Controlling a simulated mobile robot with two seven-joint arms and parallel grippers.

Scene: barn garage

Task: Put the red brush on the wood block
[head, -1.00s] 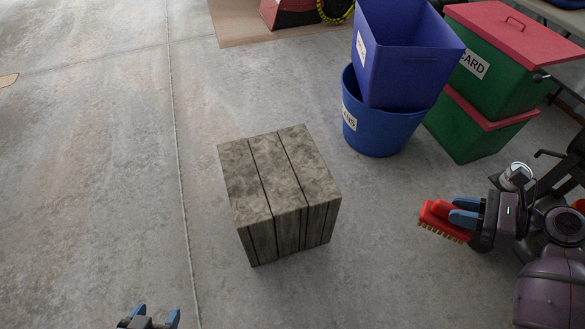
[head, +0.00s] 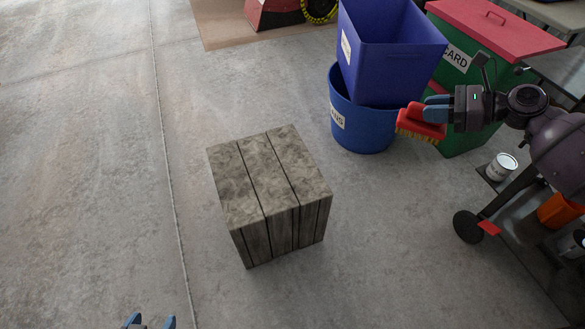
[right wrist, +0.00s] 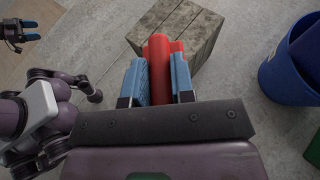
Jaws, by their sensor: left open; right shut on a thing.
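The red brush (head: 419,122) has tan bristles pointing down. My right gripper (head: 436,108) is shut on it and holds it up in the air, right of the wood block and in front of the blue bins in the head view. The right wrist view shows the brush (right wrist: 159,68) between the two blue fingers (right wrist: 160,82). The wood block (head: 268,180) is a grey-brown cube of planks on the concrete floor, its top bare. It also shows beyond the brush in the right wrist view (right wrist: 203,33). My left gripper (head: 150,322) is open and empty at the bottom edge, partly cut off.
A blue bin (head: 362,132) with another blue bin (head: 385,55) in it stands behind the block. A cart with a white can (head: 501,167) is at the right. The floor left of the block is clear.

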